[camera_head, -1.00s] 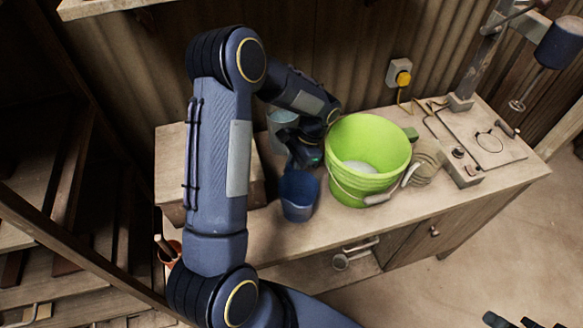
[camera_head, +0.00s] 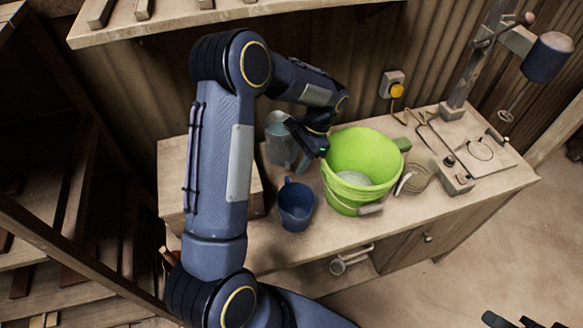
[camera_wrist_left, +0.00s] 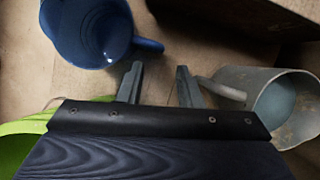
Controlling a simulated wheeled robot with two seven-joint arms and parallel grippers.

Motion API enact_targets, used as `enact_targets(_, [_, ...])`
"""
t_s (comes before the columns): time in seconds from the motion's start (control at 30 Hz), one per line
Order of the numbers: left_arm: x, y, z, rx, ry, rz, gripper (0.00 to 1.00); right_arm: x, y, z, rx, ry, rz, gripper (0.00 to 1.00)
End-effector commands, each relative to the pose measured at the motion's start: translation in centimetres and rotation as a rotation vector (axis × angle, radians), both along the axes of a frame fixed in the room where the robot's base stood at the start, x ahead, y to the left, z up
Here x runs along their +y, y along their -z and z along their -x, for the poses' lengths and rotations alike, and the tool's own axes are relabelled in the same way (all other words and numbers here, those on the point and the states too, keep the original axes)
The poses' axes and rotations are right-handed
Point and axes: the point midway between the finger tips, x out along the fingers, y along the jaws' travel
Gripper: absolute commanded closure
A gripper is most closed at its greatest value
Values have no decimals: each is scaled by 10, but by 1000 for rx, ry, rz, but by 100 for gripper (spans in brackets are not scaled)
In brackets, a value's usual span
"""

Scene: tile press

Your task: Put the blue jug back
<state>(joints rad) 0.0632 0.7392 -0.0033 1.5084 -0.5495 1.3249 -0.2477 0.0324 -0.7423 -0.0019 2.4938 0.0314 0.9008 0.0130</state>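The blue jug (camera_head: 296,206) stands upright on the workbench, left of the green bucket. It also shows at the top left of the left wrist view (camera_wrist_left: 92,32), its handle toward my fingers. My left gripper (camera_head: 304,162) is above the bench behind the jug, between the bucket and a grey metal jug. In the left wrist view its two fingers (camera_wrist_left: 158,82) are apart with nothing between them, clear of the blue jug's handle. Dark parts at the bottom right of the head view may be my right gripper (camera_head: 508,320); its fingers cannot be made out.
The green bucket (camera_head: 362,165) holds something pale. The grey metal jug (camera_head: 279,145) stands behind the blue jug and close to my left fingers (camera_wrist_left: 275,105). A wooden box (camera_head: 215,170) is at left. A press (camera_head: 470,85) stands at right. A shelf (camera_head: 200,20) hangs above.

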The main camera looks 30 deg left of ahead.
Motion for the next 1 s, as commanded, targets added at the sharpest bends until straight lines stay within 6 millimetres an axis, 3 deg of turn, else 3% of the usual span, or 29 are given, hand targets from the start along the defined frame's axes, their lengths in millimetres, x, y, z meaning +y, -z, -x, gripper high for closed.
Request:
enact_targets(0.3, [-8,-38,-16,-4,-1,2,68,0,4,1,3,-1,0,68])
enact_targets(0.47, [-7,-65,-2,-62,-44,35,68,0,4,1,2,-1,0,68])
enact_targets(0.57, [-8,-95,22,-154,-113,86,68,0,4,1,2,-1,0,68])
enact_targets(0.73, [-19,-140,82,-342,-268,206,68,0,4,1,2,-1,0,68])
enact_targets(0.87, [-33,-160,130,-484,-393,303,68,0,4,1,2,-1,0,68])
enact_targets(1.0, [-52,-166,176,-625,-524,407,68,0,4,1,2,-1,0,68])
